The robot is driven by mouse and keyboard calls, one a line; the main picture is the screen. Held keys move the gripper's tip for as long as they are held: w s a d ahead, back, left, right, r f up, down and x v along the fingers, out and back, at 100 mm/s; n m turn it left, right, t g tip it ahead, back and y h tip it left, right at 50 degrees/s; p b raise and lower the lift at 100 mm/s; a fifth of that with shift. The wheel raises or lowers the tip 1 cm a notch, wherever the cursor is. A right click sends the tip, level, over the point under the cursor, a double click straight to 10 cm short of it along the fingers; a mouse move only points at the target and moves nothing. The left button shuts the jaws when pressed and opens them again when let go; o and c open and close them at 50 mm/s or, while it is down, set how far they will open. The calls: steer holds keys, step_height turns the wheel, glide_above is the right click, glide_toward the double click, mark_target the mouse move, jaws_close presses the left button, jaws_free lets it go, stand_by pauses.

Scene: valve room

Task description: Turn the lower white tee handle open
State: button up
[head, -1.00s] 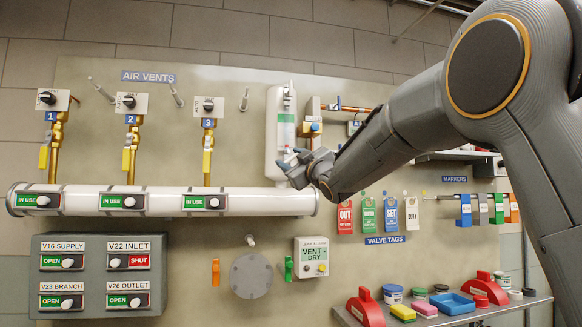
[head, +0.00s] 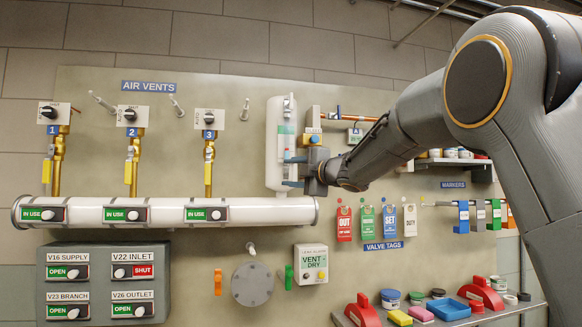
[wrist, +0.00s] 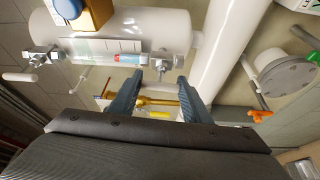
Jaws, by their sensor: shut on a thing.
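A white vertical cylinder (head: 276,143) on the panel carries a sight gauge with a valve fitting at each end. The upper white tee handle shows at the far left in the wrist view (wrist: 20,77). The lower valve fitting (wrist: 163,62) sits at the gauge's other end, right in front of my fingers. My gripper (wrist: 159,76) has one finger on each side of that spot and is shut on the lower white tee handle, which is pale and mostly lost against the panel between the fingertips. In the head view my gripper (head: 291,171) reaches the cylinder's lower end from the right.
A white horizontal pipe (head: 165,211) with "IN USE" signs runs just below. A brass piece with a blue and orange part (head: 311,132) stands close above my gripper. Valve tags (head: 367,221) hang below my forearm. A shelf (head: 480,315) with loose items is at lower right.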

steer(key=shift+n+p, duration=0.45)
steer(key=shift+n, duration=0.25)
steer(key=o, duration=1)
steer(key=shift+a, duration=0.1)
steer(key=shift+o, duration=0.2)
steer(key=shift+s, duration=0.1)
steer(key=b+v, duration=0.2)
steer(key=v, duration=0.5)
steer(key=shift+s+d+b, duration=0.25)
steer(key=shift+d+b, duration=0.05)
steer(key=shift+b, duration=0.1)
steer(key=shift+r, duration=0.1)
